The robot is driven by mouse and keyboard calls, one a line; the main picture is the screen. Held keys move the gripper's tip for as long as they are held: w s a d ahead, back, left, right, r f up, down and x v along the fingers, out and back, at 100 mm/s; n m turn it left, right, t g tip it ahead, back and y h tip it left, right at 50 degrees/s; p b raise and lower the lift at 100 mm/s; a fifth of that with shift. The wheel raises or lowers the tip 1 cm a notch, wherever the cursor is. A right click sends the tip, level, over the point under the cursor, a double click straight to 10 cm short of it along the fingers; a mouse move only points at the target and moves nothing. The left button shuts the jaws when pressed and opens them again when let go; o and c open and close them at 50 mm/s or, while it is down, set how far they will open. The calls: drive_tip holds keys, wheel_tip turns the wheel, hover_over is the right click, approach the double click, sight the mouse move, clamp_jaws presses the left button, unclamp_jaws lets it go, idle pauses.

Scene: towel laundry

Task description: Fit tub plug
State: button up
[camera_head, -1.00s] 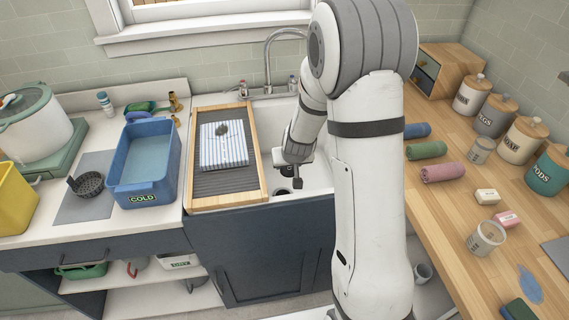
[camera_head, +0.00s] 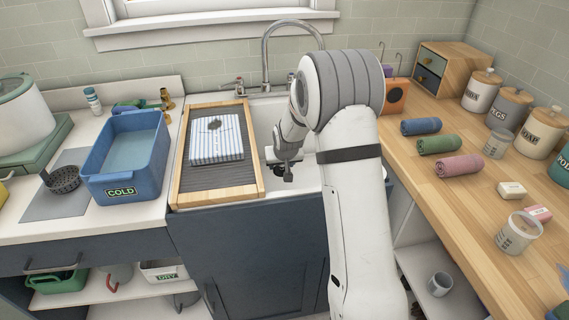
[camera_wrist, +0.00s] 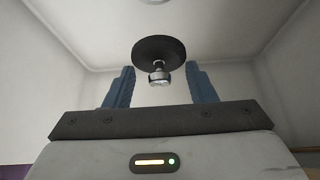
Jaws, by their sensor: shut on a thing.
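The tub plug (camera_wrist: 160,50) is a black disc with a short metal knob. In the wrist view it is at the fingertips of my gripper (camera_wrist: 163,78), with the knob toward me and a blue finger on each side. My gripper is shut on it. A pale round metal fitting, probably the drain (camera_wrist: 162,2), shows at the top edge of the wrist view, beyond the plug. In the head view my gripper (camera_head: 287,172) is inside the white sink (camera_head: 265,118), near its left side. My arm hides much of the sink.
A wooden-framed draining board (camera_head: 245,190) with a striped folded cloth (camera_head: 217,148) adjoins the sink's left. A blue COLD tub (camera_head: 120,190) stands farther left. The tap (camera_head: 266,60) rises behind the sink. Rolled towels (camera_head: 438,144) and jars lie on the right counter.

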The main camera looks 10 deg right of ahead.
drive_tip(key=shift+f+b, duration=2.2)
drive_tip(key=shift+f, duration=2.7)
drive_tip(key=shift+f+b, duration=1.6)
drive_tip(key=shift+f, duration=0.2)
drive_tip(key=shift+s+f+b, duration=0.1)
drive_tip(key=shift+f+b, duration=0.55)
drive_tip(key=shift+b, duration=0.15)
drive_tip(key=o, duration=1.1)
drive_tip(key=shift+c, duration=0.2)
drive_tip(key=shift+r, duration=0.1)
